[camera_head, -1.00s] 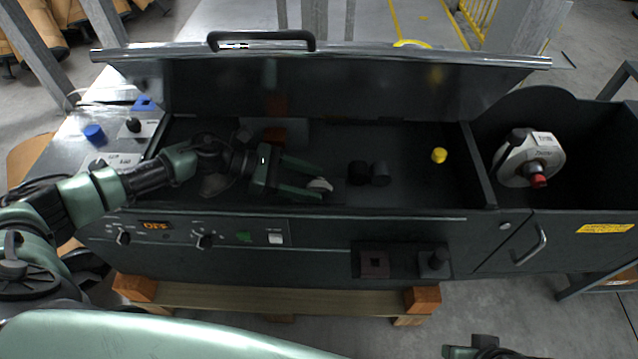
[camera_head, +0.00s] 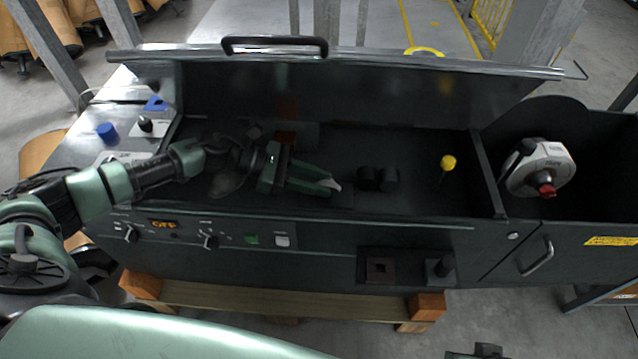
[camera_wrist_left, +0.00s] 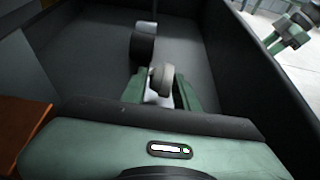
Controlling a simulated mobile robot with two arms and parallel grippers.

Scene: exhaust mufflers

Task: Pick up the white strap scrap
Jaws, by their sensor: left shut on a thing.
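The white strap scrap (camera_head: 335,185) is a small pale piece at the fingertips of my left gripper (camera_head: 328,186), inside the dark machine trough. In the left wrist view the pale, rounded scrap (camera_wrist_left: 163,78) sits between the two green fingers of my left gripper (camera_wrist_left: 160,88). The gripper is shut on it and hides part of it. From these views I cannot tell whether the scrap touches the trough floor. Part of my right arm shows at the upper right of the left wrist view; its jaws cannot be made out.
A yellow knob on a thin stem (camera_head: 448,162) is farther right. The raised lid (camera_head: 330,90) stands behind; the front panel (camera_head: 330,240) bounds the near side. A white-and-grey reel (camera_head: 540,167) sits in the right bin.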

